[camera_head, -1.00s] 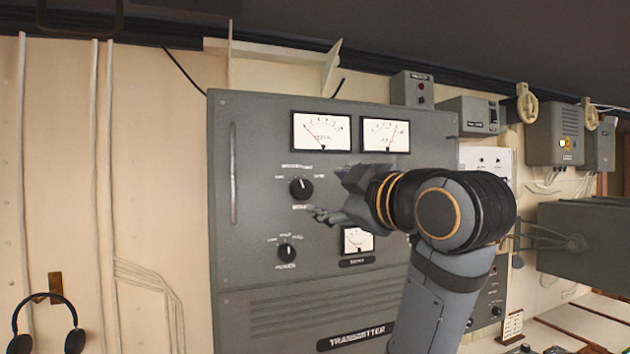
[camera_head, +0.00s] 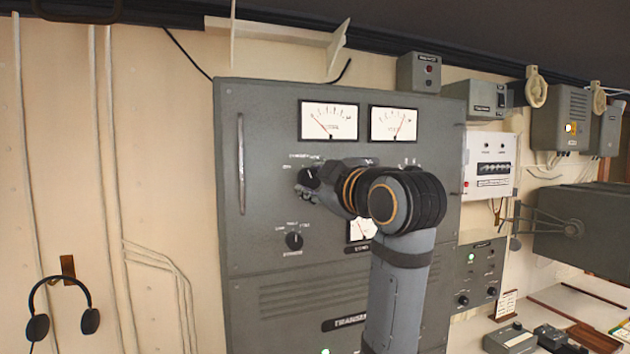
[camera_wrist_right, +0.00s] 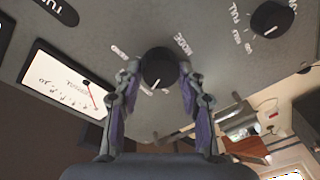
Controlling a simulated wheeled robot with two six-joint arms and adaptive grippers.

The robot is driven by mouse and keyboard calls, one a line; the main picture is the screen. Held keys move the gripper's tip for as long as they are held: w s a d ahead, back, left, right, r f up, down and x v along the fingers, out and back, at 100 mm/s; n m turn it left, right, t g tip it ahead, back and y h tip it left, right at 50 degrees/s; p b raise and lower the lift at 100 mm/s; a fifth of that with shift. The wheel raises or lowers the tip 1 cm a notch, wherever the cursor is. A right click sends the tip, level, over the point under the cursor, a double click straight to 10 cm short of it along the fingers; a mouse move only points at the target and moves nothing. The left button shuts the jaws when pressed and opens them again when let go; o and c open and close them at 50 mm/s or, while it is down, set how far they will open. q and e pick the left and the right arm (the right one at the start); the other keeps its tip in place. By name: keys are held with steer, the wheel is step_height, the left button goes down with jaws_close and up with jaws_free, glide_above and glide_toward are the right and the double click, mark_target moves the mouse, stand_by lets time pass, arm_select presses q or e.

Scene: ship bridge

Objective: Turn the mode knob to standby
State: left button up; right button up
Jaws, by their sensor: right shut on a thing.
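The mode knob (camera_head: 306,175) is a black round knob on the upper middle of the grey transmitter panel (camera_head: 262,130), partly covered by my gripper in the head view. My right gripper (camera_head: 309,186) reaches it from the right. In the right wrist view, its two fingers stand on either side of the mode knob (camera_wrist_right: 157,66), shut on it. The knob's white pointer mark shows on its lower edge, and the word MODE shows beside its top. The small position labels are too blurred to read surely. My left gripper is not in view.
A black power knob (camera_head: 294,240) sits below on the same panel. Two white meters (camera_head: 329,121) are above, and a smaller meter (camera_head: 362,230) is partly hidden behind my right arm. Headphones (camera_head: 64,310) hang on the wall at the left. A vertical handle (camera_head: 241,163) is on the panel's left side.

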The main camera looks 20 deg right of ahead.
steer(key=shift+f, duration=0.1)
steer(key=shift+c, duration=1.1)
steer(key=shift+f+m+b, duration=0.2)
steer(key=shift+m+b, duration=0.3)
steer(key=shift+b, duration=0.15)
steer(key=shift+m, duration=0.3)
steer(key=shift+r, duration=0.15)
